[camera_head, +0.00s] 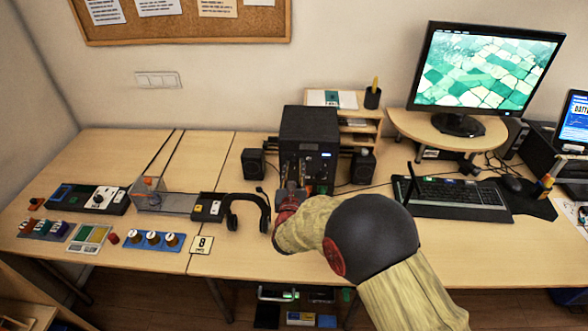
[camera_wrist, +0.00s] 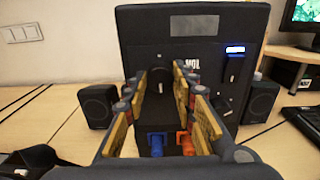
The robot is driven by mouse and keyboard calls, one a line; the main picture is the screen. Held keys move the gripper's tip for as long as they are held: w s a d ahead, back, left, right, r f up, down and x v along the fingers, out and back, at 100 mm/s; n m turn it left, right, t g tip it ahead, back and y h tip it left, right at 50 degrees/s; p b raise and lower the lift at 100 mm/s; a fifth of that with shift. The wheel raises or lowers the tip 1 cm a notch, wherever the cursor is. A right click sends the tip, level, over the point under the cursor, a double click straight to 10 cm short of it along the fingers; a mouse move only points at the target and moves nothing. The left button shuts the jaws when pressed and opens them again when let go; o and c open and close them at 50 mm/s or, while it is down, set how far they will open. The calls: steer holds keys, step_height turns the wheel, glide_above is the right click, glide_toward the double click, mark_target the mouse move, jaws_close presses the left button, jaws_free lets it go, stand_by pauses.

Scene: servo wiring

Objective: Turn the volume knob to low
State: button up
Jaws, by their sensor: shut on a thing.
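The black audio unit (camera_head: 308,122) stands at the back of the desk, and its front panel (camera_wrist: 193,22) fills the middle of the wrist view. The round black volume knob (camera_wrist: 160,76) is at the panel's middle left, beside a white label that seems to read VOL. My gripper (camera_wrist: 161,75) faces the panel with one finger on each side of this knob, shut on it. In the head view my gripper (camera_head: 291,186) is in front of the unit, and the knob cannot be made out there. The exact setting of the knob's pointer is unclear.
A second knob (camera_wrist: 234,68) sits right of the label, below a lit blue display (camera_wrist: 236,50). Blue (camera_wrist: 156,143) and orange (camera_wrist: 185,143) plugs are below my fingers. Speakers (camera_wrist: 98,106) (camera_wrist: 262,101) flank the unit. Headphones (camera_head: 248,210) lie at left; a keyboard (camera_head: 455,195) is at right.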

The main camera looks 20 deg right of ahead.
steer(key=n+p, duration=0.3)
steer(key=n, duration=0.2)
steer(key=shift+n, duration=0.4)
steer(key=n+p, duration=0.4)
steer(key=n, duration=0.2)
steer(key=n+p, duration=0.4)
steer(key=n, duration=0.2)
steer(key=shift+n, duration=0.3)
steer(key=n+p, duration=0.3)
steer(key=n, duration=0.2)
steer(key=shift+n, duration=0.3)
steer(key=o, duration=1.2)
